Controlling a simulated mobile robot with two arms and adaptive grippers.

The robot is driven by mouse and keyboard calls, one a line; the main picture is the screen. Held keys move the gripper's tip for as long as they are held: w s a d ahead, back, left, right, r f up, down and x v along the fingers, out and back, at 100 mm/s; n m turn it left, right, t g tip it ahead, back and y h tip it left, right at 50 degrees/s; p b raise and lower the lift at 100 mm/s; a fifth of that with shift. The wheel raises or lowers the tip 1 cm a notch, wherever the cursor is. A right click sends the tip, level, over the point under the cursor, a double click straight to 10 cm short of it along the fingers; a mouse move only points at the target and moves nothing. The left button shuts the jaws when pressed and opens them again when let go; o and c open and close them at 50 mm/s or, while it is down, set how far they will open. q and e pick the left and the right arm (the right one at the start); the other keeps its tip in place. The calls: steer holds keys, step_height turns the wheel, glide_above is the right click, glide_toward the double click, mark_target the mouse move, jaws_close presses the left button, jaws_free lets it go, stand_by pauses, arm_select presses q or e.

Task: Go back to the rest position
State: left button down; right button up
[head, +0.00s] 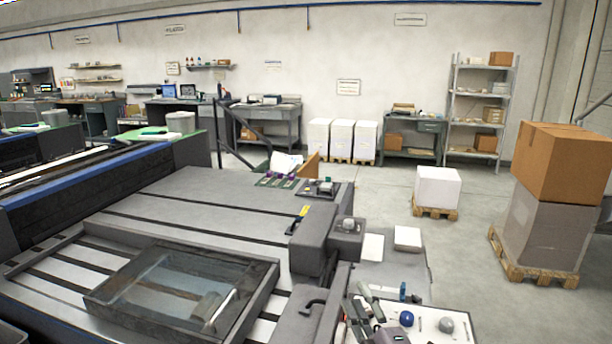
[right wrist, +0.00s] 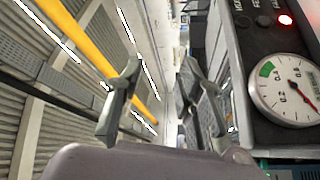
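My right gripper (head: 365,308) is at the bottom of the head view, right of the grey machine's edge and beside a white board with small items. In the right wrist view its two fingers (right wrist: 160,95) stand apart with nothing between them, so it is open and empty. My left gripper is not in either view.
A long grey machine bed (head: 205,205) with a shallow glass-like tray (head: 95,298) fills the left and front. A white board (head: 465,325) holds small tools. A pressure gauge (right wrist: 285,92) is close on the right in the wrist view. Floor is clear beyond, before pallets with boxes (head: 540,230).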

steer(key=s+d+f+m+g+h, duration=0.3)
steer(key=s+d+f+m+g, duration=0.15)
steer(key=s+f, duration=0.2)
steer(key=s+d+f+m+g+h, duration=0.25)
steer(key=s+f+m, duration=0.25)
steer(key=f, duration=0.3)
steer(key=s+d+f+m+g, duration=0.1)
steer(key=s+f+m+g, duration=0.25)
steer(key=s, duration=0.75)
steer(key=s+d+f+m+g, duration=0.2)
steer(key=s+f+g, duration=0.3)
steer(key=s, duration=0.5)
step_height(320, 180, down, 32)
steer(key=s+g+b, duration=0.1)
steer(key=b, duration=0.4)
steer(key=s+d+f+g+b, duration=0.1)
steer(key=s+f+b, duration=0.3)
steer(key=s+f, duration=1.3)
step_height(320, 180, down, 3)
steer(key=shift+d+f, duration=0.15)
steer(key=shift+d, duration=0.75)
